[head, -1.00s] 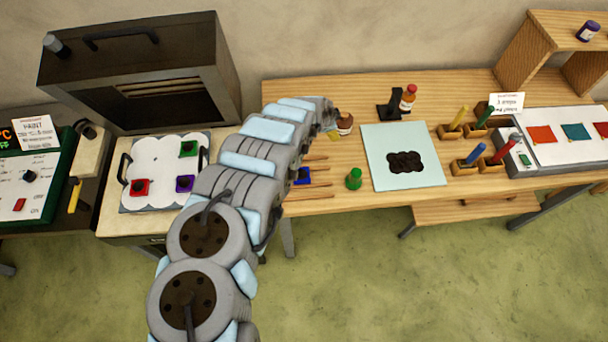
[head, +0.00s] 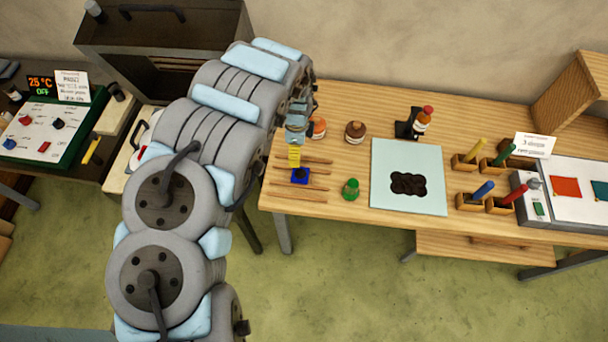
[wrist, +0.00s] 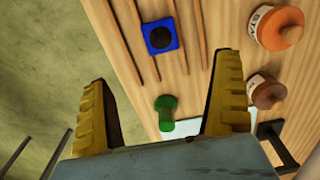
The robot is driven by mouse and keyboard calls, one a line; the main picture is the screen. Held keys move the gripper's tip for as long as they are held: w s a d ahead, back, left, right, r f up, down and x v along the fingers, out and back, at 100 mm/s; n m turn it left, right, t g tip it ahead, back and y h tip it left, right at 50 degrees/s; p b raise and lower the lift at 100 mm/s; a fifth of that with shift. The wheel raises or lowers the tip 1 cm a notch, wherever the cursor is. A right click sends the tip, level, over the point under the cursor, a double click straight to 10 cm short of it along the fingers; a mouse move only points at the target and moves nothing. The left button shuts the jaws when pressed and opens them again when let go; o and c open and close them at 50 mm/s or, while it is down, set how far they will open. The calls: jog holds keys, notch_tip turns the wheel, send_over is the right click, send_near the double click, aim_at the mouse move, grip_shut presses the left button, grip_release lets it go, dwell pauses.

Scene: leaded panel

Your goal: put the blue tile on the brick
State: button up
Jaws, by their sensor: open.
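The blue tile (head: 300,175), square with a dark round spot, lies on the wooden bench among thin wooden sticks. It also shows in the wrist view (wrist: 160,36), beyond the fingertips and between their lines. My gripper (head: 294,160) is open and empty, its yellow fingers just behind and above the tile in the head view; the wrist view shows them wide apart (wrist: 168,100). A pale slab (head: 133,150), possibly the brick, shows only as a sliver at the left; my arm hides most of it. A bit of a red tile (head: 142,152) shows on it.
An orange-topped jar (head: 318,128) and a brown-topped jar (head: 355,132) stand behind. Further right is a pale blue sheet (head: 408,150) with a dark patch. A kiln-like box (head: 165,45) stands back left.

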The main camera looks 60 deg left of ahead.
send_over(300, 174)
jog(key=shift+s+a+f, duration=0.1)
jog(key=shift+s+f, duration=0.05)
jog(key=shift+f, duration=3)
jog(key=shift+a+f, duration=0.15)
jog(key=shift+f, duration=0.4)
jog(key=shift+f+p, duration=0.3)
jog(key=shift+f, duration=1.35)
jog(key=shift+f, duration=0.15)
jog(key=shift+f, duration=0.15)
jog(key=shift+w+d+f+p, duration=0.1)
jog(key=shift+d+f+p, duration=0.05)
jog(key=shift+f, duration=0.4)
jog(key=shift+w+d+f+p, duration=0.1)
jog(key=shift+d+f+p, duration=0.05)
jog(key=shift+f, duration=0.4)
jog(key=shift+w+f, duration=0.1)
jog(key=shift+f, duration=0.4)
jog(key=shift+f+b, duration=0.3)
jog(key=shift+f, duration=0.4)
